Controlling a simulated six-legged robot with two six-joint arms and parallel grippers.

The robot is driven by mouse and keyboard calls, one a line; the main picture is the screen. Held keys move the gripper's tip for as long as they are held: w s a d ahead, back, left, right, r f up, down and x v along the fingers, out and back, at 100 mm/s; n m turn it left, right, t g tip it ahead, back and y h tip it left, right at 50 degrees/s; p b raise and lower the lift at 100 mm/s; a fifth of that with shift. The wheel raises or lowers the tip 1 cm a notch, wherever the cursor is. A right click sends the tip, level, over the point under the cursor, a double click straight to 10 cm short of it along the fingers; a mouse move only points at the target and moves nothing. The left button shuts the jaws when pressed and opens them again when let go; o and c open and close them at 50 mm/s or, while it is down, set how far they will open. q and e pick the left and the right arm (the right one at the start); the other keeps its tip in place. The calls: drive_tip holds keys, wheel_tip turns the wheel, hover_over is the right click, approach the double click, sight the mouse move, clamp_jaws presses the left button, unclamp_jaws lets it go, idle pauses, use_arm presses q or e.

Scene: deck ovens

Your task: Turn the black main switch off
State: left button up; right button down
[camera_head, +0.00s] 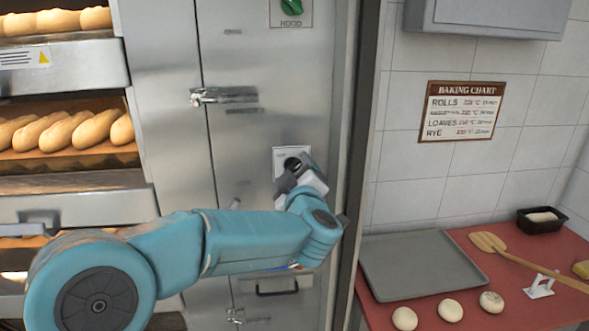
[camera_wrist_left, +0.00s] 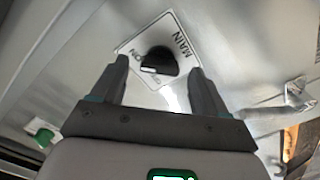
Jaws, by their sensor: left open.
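The black main switch (camera_head: 291,163) sits on a white plate (camera_head: 280,155) on the steel oven front in the head view, partly covered by my left gripper (camera_head: 302,173). In the left wrist view the black knob (camera_wrist_left: 160,62) is on the plate lettered MAIN and ON; other lettering on it is partly hidden. My left gripper (camera_wrist_left: 158,70) is open, with one finger on each side of the knob. The fingers look apart from the knob, though contact is hard to judge. My right gripper is not in view.
A green HOOD switch (camera_head: 291,7) is above on the same panel. Door latches (camera_head: 222,96) stick out to the left. Bread loaves (camera_head: 65,130) fill decks at left. A red counter (camera_head: 470,245) at right holds a tray (camera_head: 420,262), a wooden peel (camera_head: 490,242) and dough balls.

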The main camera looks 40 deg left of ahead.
use_arm(q)
drive_tip(key=shift+w+a, duration=0.1)
drive_tip(key=c, duration=1.1)
drive_tip(key=shift+o, duration=0.2)
drive_tip(key=shift+f+n+b, duration=0.15)
drive_tip(key=shift+n+b, duration=0.35)
drive_tip(key=shift+b, duration=0.2)
drive_tip(key=shift+n+b, duration=7.4)
drive_tip(key=shift+n, duration=1)
